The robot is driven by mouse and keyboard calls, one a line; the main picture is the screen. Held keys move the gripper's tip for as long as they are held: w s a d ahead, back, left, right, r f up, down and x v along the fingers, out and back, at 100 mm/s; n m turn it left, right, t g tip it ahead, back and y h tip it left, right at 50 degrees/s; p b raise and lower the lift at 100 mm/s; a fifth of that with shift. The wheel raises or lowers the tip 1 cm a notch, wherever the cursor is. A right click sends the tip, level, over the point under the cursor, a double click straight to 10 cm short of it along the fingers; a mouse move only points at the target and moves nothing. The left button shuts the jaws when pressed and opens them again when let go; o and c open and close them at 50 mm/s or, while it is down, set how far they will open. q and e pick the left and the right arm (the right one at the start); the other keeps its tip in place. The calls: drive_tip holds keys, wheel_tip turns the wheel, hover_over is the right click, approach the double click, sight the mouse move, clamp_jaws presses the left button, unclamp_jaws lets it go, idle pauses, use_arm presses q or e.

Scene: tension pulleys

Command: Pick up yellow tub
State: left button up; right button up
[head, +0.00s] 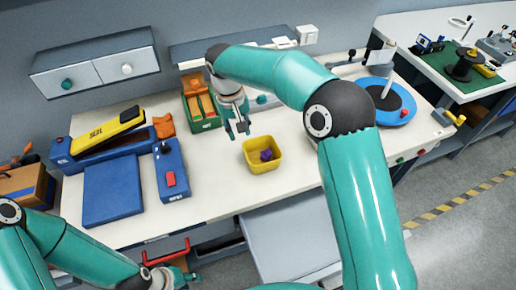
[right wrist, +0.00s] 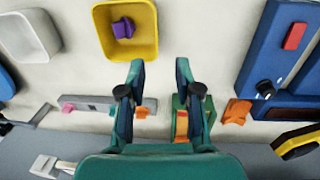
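The yellow tub (head: 265,167) is a small open square tub standing on the white workbench, with a purple piece (head: 266,154) inside. In the right wrist view the tub (right wrist: 146,48) is at the top, left of centre, with the purple piece (right wrist: 123,28) in it. My right gripper (head: 237,131) is above the bench, just to the upper left of the tub, and apart from it. In the right wrist view its two fingers (right wrist: 160,75) are spread with nothing between them. My left gripper (head: 183,279) is low at the bottom left, below the bench front, too small to read.
A blue flat box (head: 112,192), a blue box with a red switch (head: 171,170) and a yellow-topped sealer (head: 105,130) stand left. A green bin (head: 203,122) with orange parts is behind. A blue round stand (head: 390,104) is right.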

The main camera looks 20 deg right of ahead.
drive_tip(key=f+b, duration=0.2)
drive_tip(key=f, duration=0.1)
drive_tip(key=f+b, duration=0.2)
drive_tip(key=f, duration=0.2)
drive_tip(key=d+f+b, duration=0.1)
drive_tip(key=f+b, duration=0.2)
drive_tip(key=f, duration=0.1)
drive_tip(key=f+b, duration=0.2)
drive_tip(key=f, duration=0.1)
drive_tip(key=d+f+b, duration=0.1)
drive_tip(key=b, duration=0.1)
drive_tip(key=shift+s+f, duration=0.2)
drive_tip(key=shift+s, duration=0.1)
drive_tip(key=shift+f, duration=0.35)
drive_tip(key=shift+r, duration=0.1)
clamp_jaws()
